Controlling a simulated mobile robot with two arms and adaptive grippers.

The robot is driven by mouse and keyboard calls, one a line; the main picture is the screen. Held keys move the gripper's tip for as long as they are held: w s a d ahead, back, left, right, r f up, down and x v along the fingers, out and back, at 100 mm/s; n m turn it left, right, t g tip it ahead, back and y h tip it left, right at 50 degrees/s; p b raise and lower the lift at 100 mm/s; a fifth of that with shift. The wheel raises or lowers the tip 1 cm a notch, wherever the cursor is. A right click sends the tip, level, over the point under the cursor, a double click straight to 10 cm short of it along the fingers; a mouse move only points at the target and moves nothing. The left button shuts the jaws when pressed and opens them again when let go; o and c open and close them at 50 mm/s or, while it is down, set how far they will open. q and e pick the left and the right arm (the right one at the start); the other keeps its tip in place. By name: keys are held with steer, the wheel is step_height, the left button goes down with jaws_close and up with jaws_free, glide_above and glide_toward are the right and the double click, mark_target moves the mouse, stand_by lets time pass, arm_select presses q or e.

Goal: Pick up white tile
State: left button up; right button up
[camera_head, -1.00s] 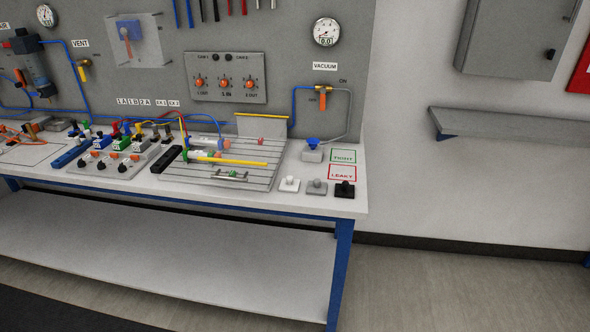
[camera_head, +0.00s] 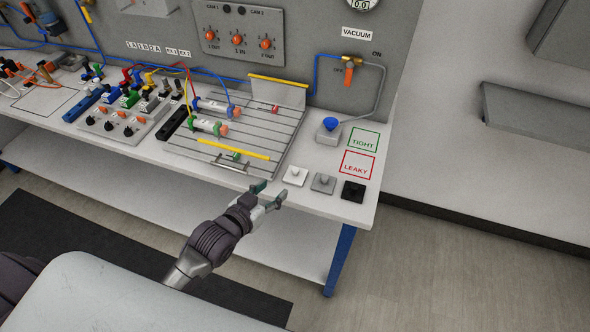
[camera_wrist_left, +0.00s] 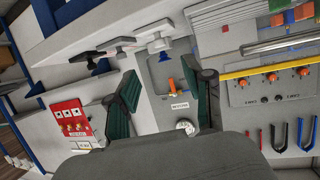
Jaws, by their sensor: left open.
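The white tile (camera_head: 295,176) lies flat on the bench near its front edge, with a small knob on top. It is the leftmost of a row with a grey tile (camera_head: 323,183) and a black tile (camera_head: 353,191). My left gripper (camera_head: 270,194) is open and empty, just in front of the bench edge, to the lower left of the white tile and apart from it. My right gripper is not in view.
A slotted board (camera_head: 280,120) with cylinders and a metal handle (camera_head: 230,166) stands left of the tiles. Behind them are a blue suction cup on a block (camera_head: 329,127) and the TIGHT (camera_head: 363,140) and LEAKY (camera_head: 357,165) squares. A wall shelf (camera_head: 535,120) is at right.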

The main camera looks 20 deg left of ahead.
mark_target(294, 172)
arm_select(q)
steer(key=p+x, duration=0.1)
steer(key=x, duration=1.2)
steer(key=shift+w, duration=0.15)
steer(key=shift+c, duration=0.5)
jaws_close()
